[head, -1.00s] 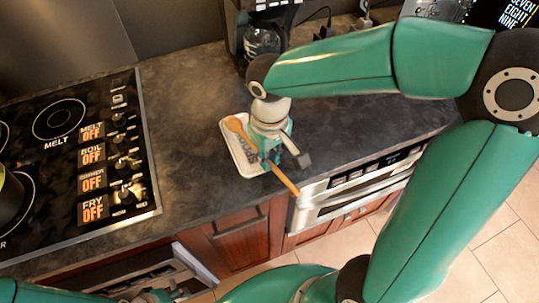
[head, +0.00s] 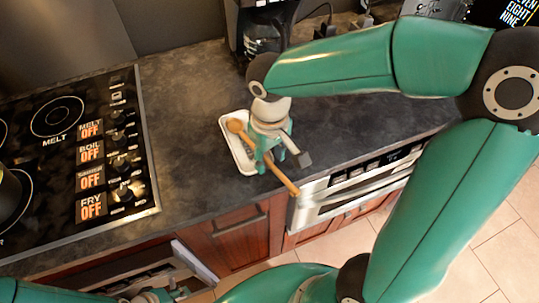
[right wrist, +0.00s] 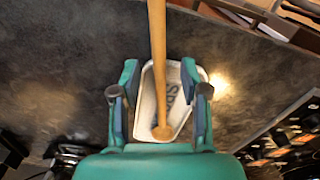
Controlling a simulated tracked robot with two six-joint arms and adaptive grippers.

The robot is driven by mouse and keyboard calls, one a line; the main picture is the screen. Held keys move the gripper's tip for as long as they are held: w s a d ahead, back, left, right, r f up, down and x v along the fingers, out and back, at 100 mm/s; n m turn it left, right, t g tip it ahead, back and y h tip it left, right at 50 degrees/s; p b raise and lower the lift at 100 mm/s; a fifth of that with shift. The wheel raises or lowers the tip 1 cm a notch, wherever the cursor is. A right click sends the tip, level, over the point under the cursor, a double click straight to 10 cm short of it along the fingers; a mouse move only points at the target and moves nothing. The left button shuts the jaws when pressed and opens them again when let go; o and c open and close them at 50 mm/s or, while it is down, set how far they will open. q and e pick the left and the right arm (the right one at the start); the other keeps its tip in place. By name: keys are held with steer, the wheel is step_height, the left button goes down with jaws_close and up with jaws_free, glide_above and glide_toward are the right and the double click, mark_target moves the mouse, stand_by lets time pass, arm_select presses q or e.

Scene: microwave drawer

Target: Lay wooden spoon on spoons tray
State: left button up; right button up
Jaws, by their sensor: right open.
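The wooden spoon (head: 279,175) lies slantwise over the white spoons tray (head: 228,125), its round bowl above the tray and its handle reaching past the counter's front edge. My right gripper (head: 270,160) is over the tray, pointing down, with its fingers open on either side of the spoon. In the right wrist view, the spoon (right wrist: 158,60) runs between the two spread fingers (right wrist: 160,108), with a gap on each side. The tray (right wrist: 146,100) shows dark lettering below it. Whether the spoon touches the tray is unclear. My left gripper (head: 152,296) is mostly cut off at the bottom edge.
A black stovetop (head: 60,150) with labelled knobs is at left. A coffee maker (head: 262,35) stands behind the tray. An open drawer (head: 195,262) is at lower left, and a steel oven front (head: 335,197) is below the counter at right. Counter (head: 185,120) left of the tray is clear.

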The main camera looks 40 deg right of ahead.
steer(key=o, duration=0.6)
steer(key=shift+c, duration=0.2)
